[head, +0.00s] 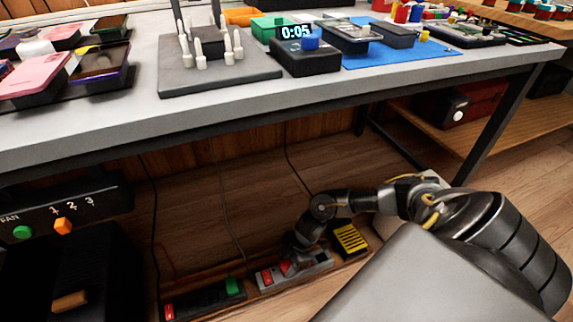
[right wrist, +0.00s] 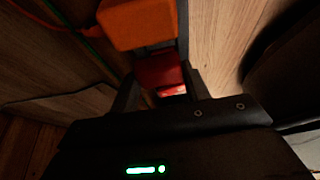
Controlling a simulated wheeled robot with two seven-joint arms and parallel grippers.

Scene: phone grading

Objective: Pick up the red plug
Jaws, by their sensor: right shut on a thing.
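The red plug (head: 285,267) shows beneath my right gripper (head: 293,255) at a grey power strip (head: 318,262) on the floor under the bench. In the right wrist view the red plug (right wrist: 158,70) sits between the two dark fingers of my right gripper (right wrist: 160,85), which is shut on it. I cannot tell whether the plug is still seated in the strip. My left gripper is not in view.
An orange block (right wrist: 138,22) lies just beyond the red plug. A dark strip with a green plug (head: 232,286) lies to the left, and a yellow-and-black striped block (head: 350,239) to the right. The bench edge (head: 250,105) hangs above my right arm. Thin cables run down behind.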

